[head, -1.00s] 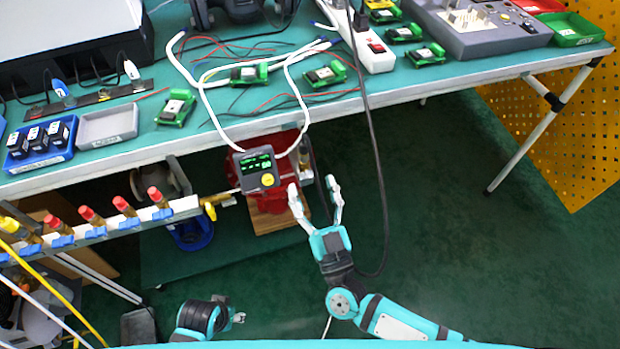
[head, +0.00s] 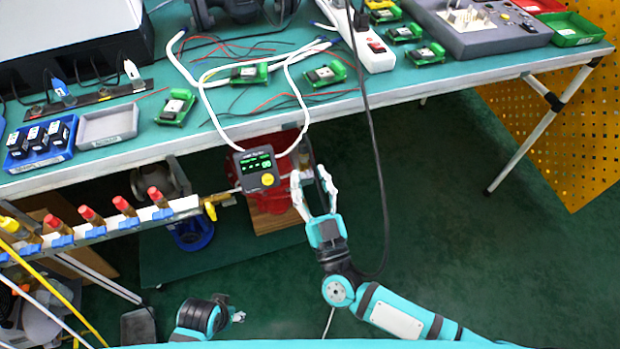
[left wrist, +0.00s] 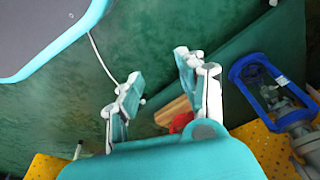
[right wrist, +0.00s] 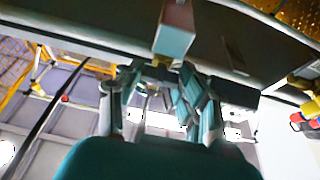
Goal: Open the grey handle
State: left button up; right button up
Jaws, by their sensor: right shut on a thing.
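My right gripper (head: 311,176) is just right of the dark positioner (head: 257,169) with green digits and a yellow button, in front of the table's edge. In the right wrist view its fingers (right wrist: 158,88) have closed in around a dark grey piece, which looks like the grey handle (right wrist: 157,73). The fingers partly hide it, and the head view does not show it clearly. My left gripper (head: 238,317) is low at the bottom of the head view, apart from everything. In the left wrist view its fingers (left wrist: 158,72) are spread and empty.
A red valve body (head: 282,150) on a wooden block stands under the green table (head: 370,90). A yellow handle (head: 210,208) and a rail with red-capped fittings lie to the left. A black cable (head: 380,180) hangs beside my right gripper. The floor at right is clear.

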pick_arm(q)
jog(key=shift+r, duration=0.1)
pick_arm(e)
jog(key=shift+m, duration=0.3)
jog(key=shift+m+h, duration=0.6)
jog(key=m+h+p, duration=0.1)
jog(key=m, duration=0.2)
jog(key=m+h, duration=0.2)
jog(key=m, duration=0.1)
jog(key=shift+a+m+p, duration=0.1)
jog(key=shift+m+p, duration=0.2)
jog(key=shift+p, duration=0.05)
pick_arm(q)
jog(key=f, duration=0.1)
jog(key=s+f, duration=0.1)
jog(key=f, duration=0.1)
jog(key=s+f, duration=0.1)
jog(key=f, duration=0.1)
jog(key=shift+s+a+f, duration=0.1)
jog(key=shift+a+f, duration=0.05)
pick_arm(e)
jog(key=o, duration=1.2)
jog(key=shift+c, duration=0.2)
jog(key=v, duration=1.2)
jog(key=shift+f, duration=0.15)
jog(key=shift+a, duration=0.1)
